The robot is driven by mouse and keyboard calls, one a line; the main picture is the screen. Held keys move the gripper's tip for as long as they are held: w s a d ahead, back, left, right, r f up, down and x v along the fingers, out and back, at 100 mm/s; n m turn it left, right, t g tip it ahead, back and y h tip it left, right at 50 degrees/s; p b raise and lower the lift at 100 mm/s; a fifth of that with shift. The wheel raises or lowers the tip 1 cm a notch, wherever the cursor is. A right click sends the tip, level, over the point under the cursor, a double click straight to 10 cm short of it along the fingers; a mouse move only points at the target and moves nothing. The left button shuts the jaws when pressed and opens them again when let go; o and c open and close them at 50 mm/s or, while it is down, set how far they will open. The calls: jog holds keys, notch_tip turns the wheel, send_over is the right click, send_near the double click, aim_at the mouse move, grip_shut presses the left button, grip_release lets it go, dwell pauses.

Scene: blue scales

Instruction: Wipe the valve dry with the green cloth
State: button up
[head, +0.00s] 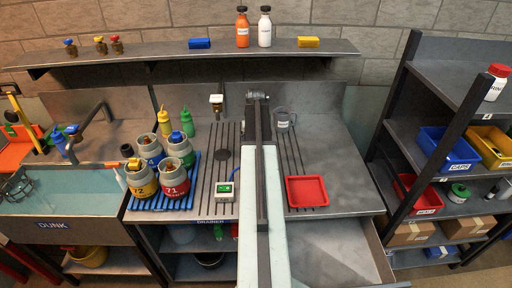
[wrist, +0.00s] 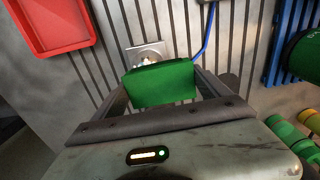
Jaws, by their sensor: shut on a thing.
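My gripper (wrist: 162,84) is shut on a green block-like piece, the green cloth (wrist: 160,86), held between its two fingers in the wrist view. Just beyond the cloth is a small square metal plate (wrist: 152,48) with a small, partly hidden brass-coloured thing on it. I cannot tell whether that is the valve or whether the cloth touches it. In the head view my arm hides this spot.
Grey cylinders (head: 174,178) stand on a blue rack left of my arm. A white box (head: 225,190) with a green display sits beside my arm. A red tray (head: 307,191) lies to the right, with a clear mug (head: 282,119) behind. The right counter is mostly free.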

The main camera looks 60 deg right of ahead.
jog(key=shift+f+b, duration=0.55)
jog(key=shift+f, duration=0.05)
jog(key=shift+s+d+r, duration=0.1)
jog(key=shift+s+d, duration=0.45)
jog(key=shift+s, duration=0.15)
jog(key=shift+w+a, duration=0.55)
jog(key=shift+w, duration=0.15)
jog(key=shift+s, duration=0.1)
